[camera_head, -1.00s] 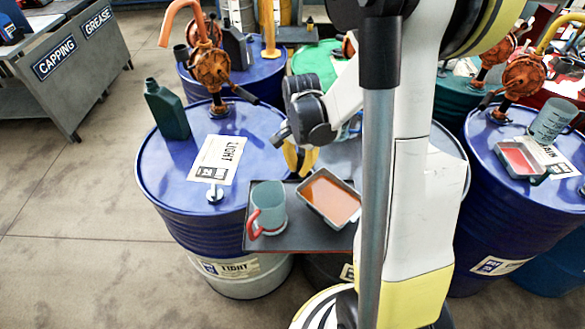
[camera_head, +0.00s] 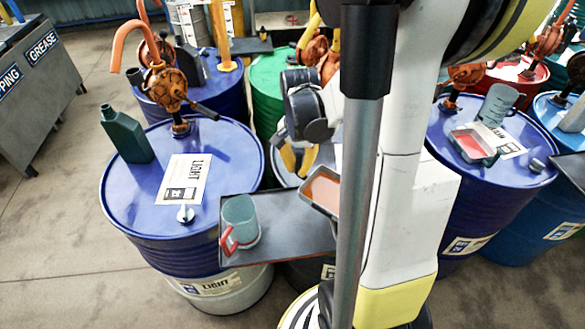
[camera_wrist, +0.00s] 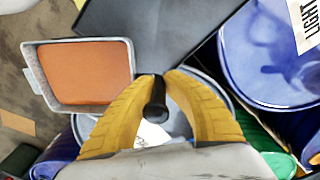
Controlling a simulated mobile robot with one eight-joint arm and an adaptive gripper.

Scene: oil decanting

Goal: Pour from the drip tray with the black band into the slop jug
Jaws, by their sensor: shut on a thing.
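A grey drip tray (camera_head: 322,190) with orange-brown liquid is partly hidden behind my arm column in the head view. It appears in full, roughly level, in the wrist view (camera_wrist: 90,72). My gripper (camera_wrist: 158,82) has its yellow fingers closed around a short black grip at the tray's side; this may be the black band. The fingers (camera_head: 298,160) also show in the head view, partly hidden. A grey-green jug (camera_head: 240,220) with a red handle stands upright on the dark shelf (camera_head: 290,235), left of the tray. I see no label naming it the slop jug.
A second tray (camera_head: 472,146) with red liquid and a second grey-green jug (camera_head: 497,103) are on the right blue drum. A dark green bottle (camera_head: 127,135) and a pump (camera_head: 167,85) stand on the left blue drum (camera_head: 120,190). The shelf's middle is bare.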

